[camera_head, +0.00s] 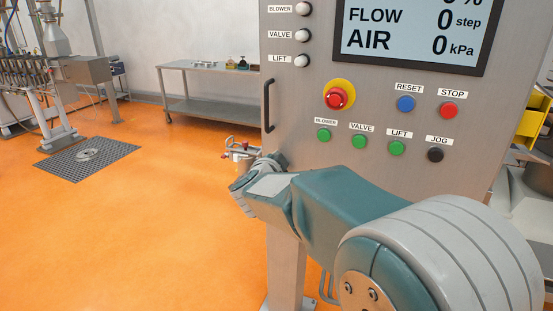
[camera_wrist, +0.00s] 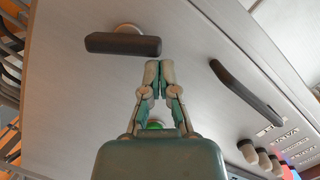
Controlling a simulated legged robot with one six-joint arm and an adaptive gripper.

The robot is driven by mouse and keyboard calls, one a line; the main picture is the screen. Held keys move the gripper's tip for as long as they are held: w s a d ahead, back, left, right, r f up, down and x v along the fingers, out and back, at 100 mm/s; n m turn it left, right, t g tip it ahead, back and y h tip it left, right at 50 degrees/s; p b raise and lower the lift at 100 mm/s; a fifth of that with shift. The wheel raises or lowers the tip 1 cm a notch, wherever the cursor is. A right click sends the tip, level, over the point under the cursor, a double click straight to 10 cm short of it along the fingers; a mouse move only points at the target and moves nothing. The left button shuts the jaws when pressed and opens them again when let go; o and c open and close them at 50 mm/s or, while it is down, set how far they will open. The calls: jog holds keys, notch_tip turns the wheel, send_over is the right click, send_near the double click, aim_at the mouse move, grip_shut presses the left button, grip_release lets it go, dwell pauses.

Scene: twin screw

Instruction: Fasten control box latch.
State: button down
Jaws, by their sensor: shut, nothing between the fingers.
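The grey control box (camera_head: 300,180) fills the right of the head view, and its panel (camera_wrist: 195,30) fills most of the wrist view. In the wrist view, a dark latch lever (camera_wrist: 123,44) lies crosswise on a round pale base at upper left. My gripper (camera_wrist: 160,65) is shut and empty, its tips just below and right of the lever's right end. I cannot tell whether they touch it. A black curved door handle (camera_wrist: 248,92) is to the right; it also shows in the head view (camera_head: 268,105). The latch and fingertips are not clear in the head view.
Buttons and a red emergency stop (camera_head: 337,98) sit on the panel below a display (camera_head: 415,30). Selector knobs (camera_head: 302,35) line its upper left. A metal table (camera_head: 210,105) stands behind. The orange floor (camera_head: 170,220) at left is open, with a grate (camera_head: 88,155).

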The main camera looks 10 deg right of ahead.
jog(key=n, duration=0.2)
jog(key=w+a+f+n+g+h, duration=0.1)
jog(key=n, duration=0.1)
jog(key=a+n, duration=0.1)
jog(key=n, duration=0.1)
jog(key=shift+w+a+f+g, duration=0.15)
jog(key=shift+w+a+g, duration=0.1)
jog(key=shift+w+g, duration=0.15)
jog(key=shift+w+a+f, duration=0.15)
jog(key=shift+f, duration=0.05)
dwell(0.9)
